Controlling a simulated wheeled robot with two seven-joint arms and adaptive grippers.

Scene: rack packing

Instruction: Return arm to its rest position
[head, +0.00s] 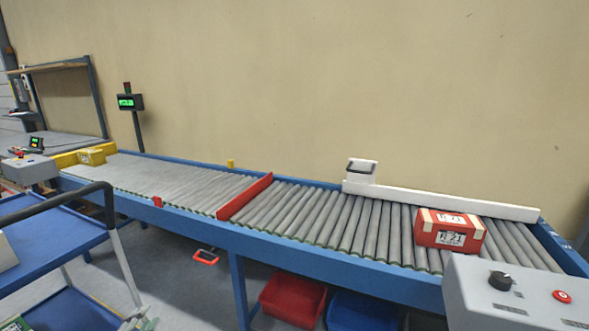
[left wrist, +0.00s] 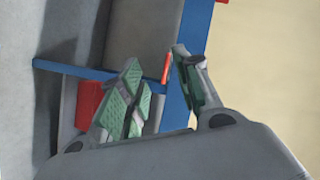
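My left gripper (left wrist: 156,62) shows in the left wrist view with its two green-padded fingers apart and nothing between them. In the head view only a small part of it (head: 138,323) shows at the bottom edge, left of centre, low in front of the conveyor. Most of the left arm is outside the head view. My right gripper is in neither view.
A blue cart (head: 45,245) stands front left, a control box (head: 520,295) front right. A red bin (head: 293,300) sits underneath.

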